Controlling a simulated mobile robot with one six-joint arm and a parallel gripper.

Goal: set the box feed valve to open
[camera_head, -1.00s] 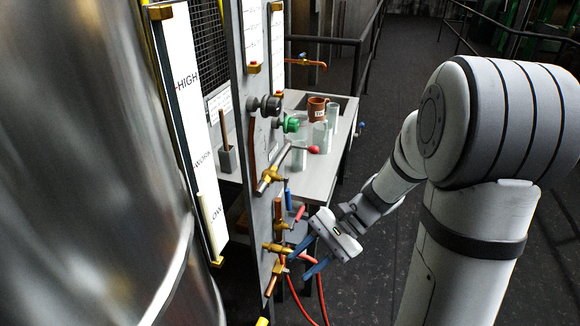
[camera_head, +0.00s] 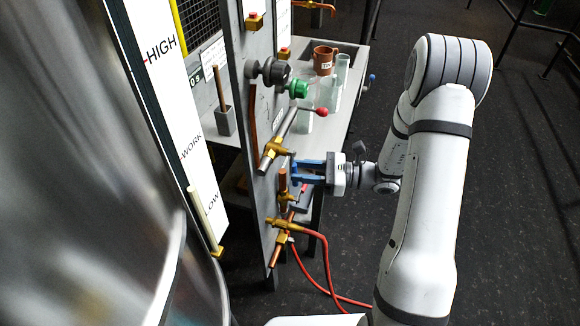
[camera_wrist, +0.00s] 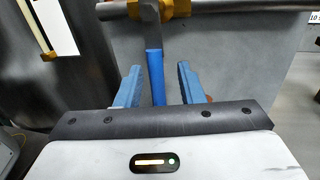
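My gripper (camera_head: 297,172) is beside the grey valve panel (camera_head: 255,205), at the height of a brass valve (camera_head: 272,151). In the wrist view, my gripper (camera_wrist: 159,70) has its two blue fingers apart. A blue handle (camera_wrist: 156,78) stands between them, with a gap on each side. The handle hangs from a grey stem (camera_wrist: 150,28) below a pipe with brass fittings (camera_wrist: 175,8). In the head view my fingers largely hide this handle. No label naming the box feed valve is readable.
A steel lever with a red ball (camera_head: 321,112), a green knob (camera_head: 298,88) and a dark grey knob (camera_head: 274,72) stick out above. Lower brass fittings (camera_head: 284,236) carry a red hose (camera_head: 322,262). Behind is a table (camera_head: 355,75) with a brown mug (camera_head: 324,60) and glasses.

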